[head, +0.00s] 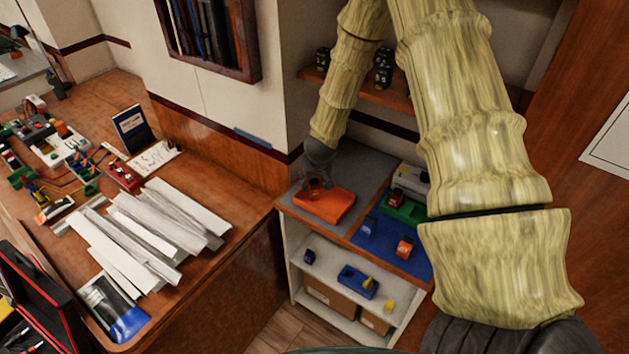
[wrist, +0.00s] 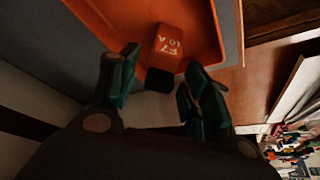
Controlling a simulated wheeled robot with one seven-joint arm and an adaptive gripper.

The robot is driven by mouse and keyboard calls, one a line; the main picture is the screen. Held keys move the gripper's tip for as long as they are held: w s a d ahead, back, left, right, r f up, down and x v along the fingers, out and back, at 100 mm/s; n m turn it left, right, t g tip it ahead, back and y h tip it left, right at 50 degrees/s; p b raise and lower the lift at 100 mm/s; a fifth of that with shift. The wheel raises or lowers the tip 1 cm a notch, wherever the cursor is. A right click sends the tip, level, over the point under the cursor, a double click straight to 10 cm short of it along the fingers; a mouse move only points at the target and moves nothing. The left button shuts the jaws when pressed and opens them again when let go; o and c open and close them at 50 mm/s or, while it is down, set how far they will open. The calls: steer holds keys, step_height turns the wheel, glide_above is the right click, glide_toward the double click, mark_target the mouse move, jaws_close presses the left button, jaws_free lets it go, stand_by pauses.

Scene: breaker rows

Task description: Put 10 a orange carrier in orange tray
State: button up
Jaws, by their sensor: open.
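In the wrist view an orange carrier (wrist: 168,46) with white lettering that reads "10 A" lies in the orange tray (wrist: 205,25). Its dark end points toward my gripper (wrist: 158,85). The two green fingers are apart, one on each side of the carrier's dark end, with visible gaps. In the head view the orange tray (head: 338,207) sits on the grey top of the shelf unit. My gripper (head: 318,184) is over the tray's left end, where its fingers are hard to make out.
A blue mat (head: 378,243) right of the tray holds another orange piece (head: 404,247) and a green block (head: 402,209). A blue holder (head: 357,281) stands on the lower shelf. White strips (head: 150,235) cover part of the wooden desk at left.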

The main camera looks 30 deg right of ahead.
steer(key=b+v, duration=0.3)
steer(key=v, duration=0.9)
stand_by(0.4)
